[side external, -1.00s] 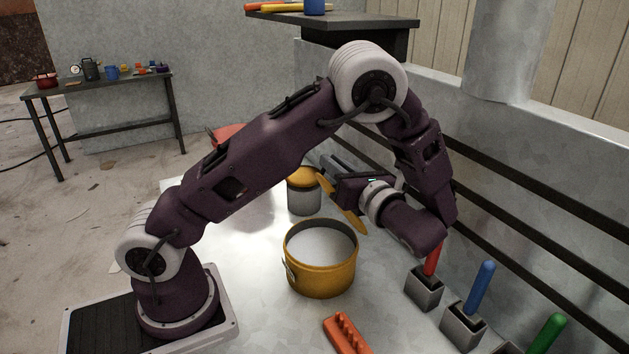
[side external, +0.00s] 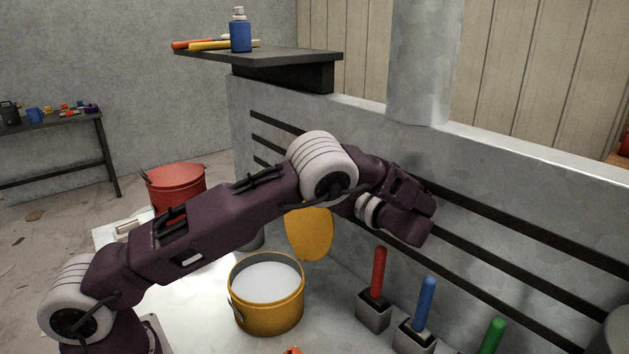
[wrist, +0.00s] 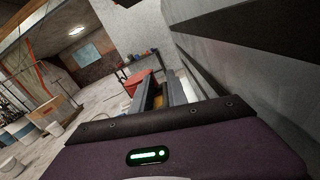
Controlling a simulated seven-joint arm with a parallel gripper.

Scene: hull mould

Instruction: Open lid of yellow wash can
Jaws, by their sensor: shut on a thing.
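The yellow wash can (side external: 268,313) stands open on the pale work surface in the side view, with white contents showing inside its rim. A round yellow lid (side external: 309,235) is off the can and hangs nearly upright above and behind its right side, apart from it. My gripper (wrist: 164,85) is shut on the lid. In the side view my arm hides the jaws and the lid's upper edge. In the wrist view the two dark fingers show, with a small yellow-tan patch beside the left one.
A red handle (side external: 379,270), a blue handle (side external: 425,302) and a green handle (side external: 492,337) stand in grey holders at right. The grey slotted wall (side external: 480,190) rises close behind the gripper. A red bucket (side external: 174,185) stands behind my arm. A shelf (side external: 265,58) juts out above.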

